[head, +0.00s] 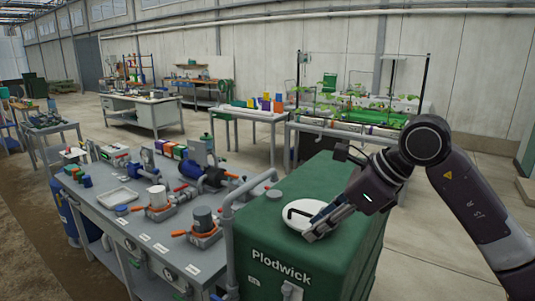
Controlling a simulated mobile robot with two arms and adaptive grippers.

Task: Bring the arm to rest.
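My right arm comes in from the right, and its gripper (314,226) points down and left over the green tank (275,240) marked "Plodwick". The gripper hides part of the lid. My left gripper is not in view.
A grey pipe (228,235) runs up beside the tank. A plant rack (345,130) stands behind. Open floor (440,245) lies right of the tank.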

